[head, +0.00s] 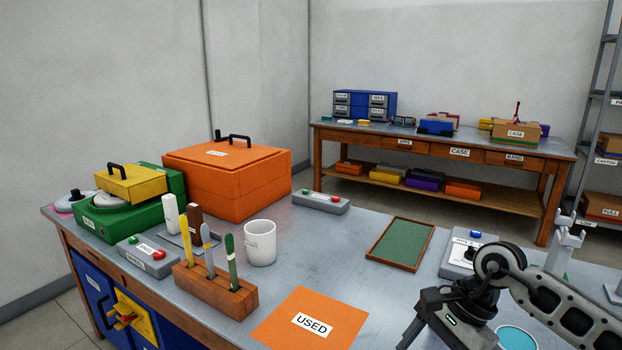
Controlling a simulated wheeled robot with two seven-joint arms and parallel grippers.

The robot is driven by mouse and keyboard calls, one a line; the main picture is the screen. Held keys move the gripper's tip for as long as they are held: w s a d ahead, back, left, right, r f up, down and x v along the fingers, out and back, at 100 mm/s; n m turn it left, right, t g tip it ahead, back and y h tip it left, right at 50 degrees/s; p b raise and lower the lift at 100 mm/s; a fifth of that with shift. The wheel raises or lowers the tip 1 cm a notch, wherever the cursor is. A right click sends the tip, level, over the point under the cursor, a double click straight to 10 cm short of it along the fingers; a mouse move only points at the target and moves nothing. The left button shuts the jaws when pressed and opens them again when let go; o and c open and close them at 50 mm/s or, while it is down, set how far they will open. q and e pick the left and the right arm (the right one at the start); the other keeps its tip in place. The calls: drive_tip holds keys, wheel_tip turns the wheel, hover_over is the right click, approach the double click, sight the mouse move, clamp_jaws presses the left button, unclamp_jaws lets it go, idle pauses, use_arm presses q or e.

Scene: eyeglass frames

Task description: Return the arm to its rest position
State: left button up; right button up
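My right arm (560,305) comes in from the lower right, bent at a dark joint above the bench's front right part. My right gripper (422,334) hangs from it at the bottom edge of the head view, right of the orange mat. Its fingers are mostly cut off by the frame edge, so I cannot tell whether they are open or shut. My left arm and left gripper are not in view.
The bench (325,235) carries an orange mat marked USED (290,328), a green-lined tray (402,243), a white mug (260,243), a wooden tool holder (215,290), an orange box (228,180) and a grey device (457,262) near my arm. The bench middle is clear.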

drive_tip(key=s+a+r+m+t+y, duration=0.2)
drive_tip(key=s+a+r+m+y, duration=0.1)
drive_tip(key=a+m+y, duration=0.5)
drive_tip(key=s+a+r+m+t+y, duration=0.3)
drive_tip(key=a+m+y, duration=0.3)
drive_tip(key=a+m, duration=0.3)
drive_tip(key=w+d+f+m+t+h, duration=0.1)
drive_tip(key=d+f+m+t+h, duration=0.4)
drive_tip(key=m, duration=0.9)
drive_tip(key=d+f+m+t+h, duration=0.25)
drive_tip(key=m+t+h, duration=0.45)
drive_tip(key=m, duration=0.6)
drive_tip(key=s+d+f+m+g+h, duration=0.2)
drive_tip(key=s+f+m, duration=0.3)
drive_tip(key=f+m, duration=0.1)
drive_tip(key=s+d+f+m+g+h, duration=0.2)
drive_tip(key=s+d+f+m+g, duration=0.1)
drive_tip(key=s+f+m, duration=0.2)
wheel_tip(320, 180, down, 2)
drive_tip(key=m, duration=0.2)
drive_tip(key=shift+s+d+f+m+g, duration=0.25)
drive_tip(key=shift+s+d+m+g, duration=0.05)
